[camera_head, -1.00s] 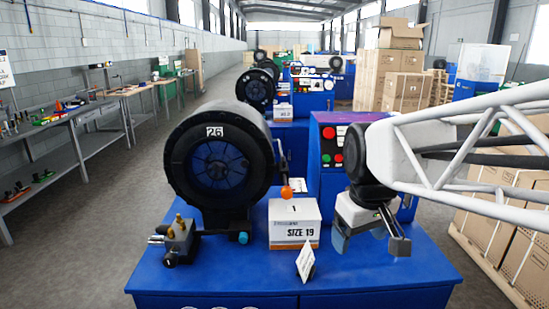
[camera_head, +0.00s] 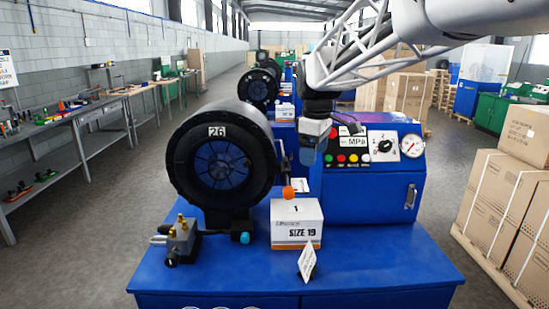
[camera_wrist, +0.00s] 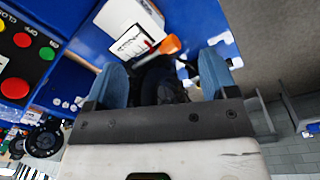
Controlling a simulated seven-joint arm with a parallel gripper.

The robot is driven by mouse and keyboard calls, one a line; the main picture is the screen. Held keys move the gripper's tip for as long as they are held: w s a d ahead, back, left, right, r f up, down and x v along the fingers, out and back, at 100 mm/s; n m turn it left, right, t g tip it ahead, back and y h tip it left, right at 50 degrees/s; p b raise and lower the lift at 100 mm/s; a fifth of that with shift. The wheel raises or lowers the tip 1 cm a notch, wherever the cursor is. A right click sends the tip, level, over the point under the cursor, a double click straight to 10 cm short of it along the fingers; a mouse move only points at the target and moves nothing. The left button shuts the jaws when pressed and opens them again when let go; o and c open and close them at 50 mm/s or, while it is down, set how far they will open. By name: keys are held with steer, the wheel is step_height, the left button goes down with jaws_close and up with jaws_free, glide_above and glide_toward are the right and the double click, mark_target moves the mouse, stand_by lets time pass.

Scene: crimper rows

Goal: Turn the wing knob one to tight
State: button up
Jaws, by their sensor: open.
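No part is clearly labelled as wing knob one. A black selector knob (camera_head: 385,146) on a white dial sits on the blue control box. A small valve block (camera_head: 180,238) with brass and dark knobs stands at the table's left; which is the wing knob I cannot tell. My gripper (camera_head: 308,155) points down in front of the control box's left end, right of the black crimper head (camera_head: 222,160). In the wrist view, my gripper (camera_wrist: 164,68) has its blue fingers apart, with dark machine parts beyond and nothing visibly held.
A SIZE 19 box (camera_head: 296,225) and a tilted card (camera_head: 307,262) stand on the blue table. An orange ball handle (camera_head: 288,192) rises behind the box, near my gripper. A pressure gauge (camera_head: 412,146) is on the panel. The table's right front is clear.

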mark_target(286, 158)
steer(key=w+a+n, duration=0.2)
steer(key=w, duration=0.3)
steer(key=w+a+n, duration=0.2)
steer(key=w, duration=0.4)
steer(key=w+a+n, duration=0.1)
steer(key=w+a, duration=0.1)
steer(key=w, duration=0.3)
steer(key=shift+w+f+n+g, duration=0.2)
steer(key=shift+f+n+g, duration=0.05)
steer(key=shift+n+g, duration=0.15)
steer(key=shift+f, duration=3.9)
steer(key=c, duration=0.9)
